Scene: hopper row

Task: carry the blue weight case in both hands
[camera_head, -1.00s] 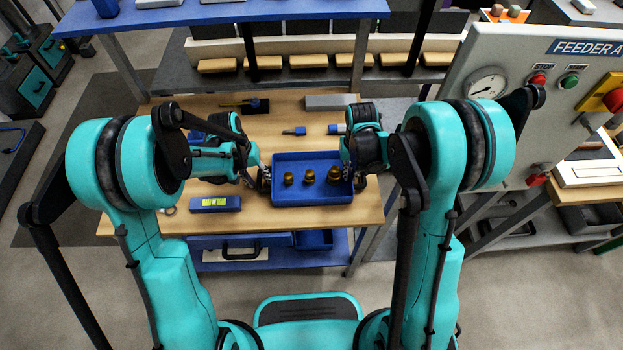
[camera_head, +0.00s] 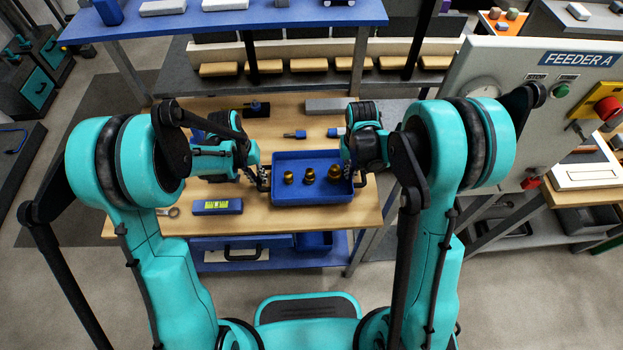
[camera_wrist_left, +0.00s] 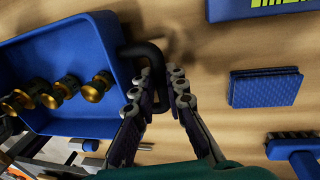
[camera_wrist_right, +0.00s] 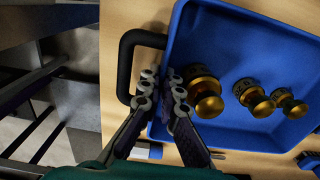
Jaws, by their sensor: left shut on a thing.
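The blue weight case (camera_head: 279,195) is an open tray with several brass weights (camera_head: 308,175) and a black handle at each end. It appears upright at the workbench's front right; whether it clears the wood is unclear. My left gripper (camera_wrist_left: 160,84) is shut on the left handle (camera_wrist_left: 128,50), whose bar lies between its fingers. In the head view, the left gripper (camera_head: 263,178) and right gripper (camera_head: 354,178) flank the case.
A blue shelf (camera_head: 230,18) spans behind. The Feeder A panel (camera_head: 515,120) stands at the right. Grey floor (camera_head: 235,295) shows in front.

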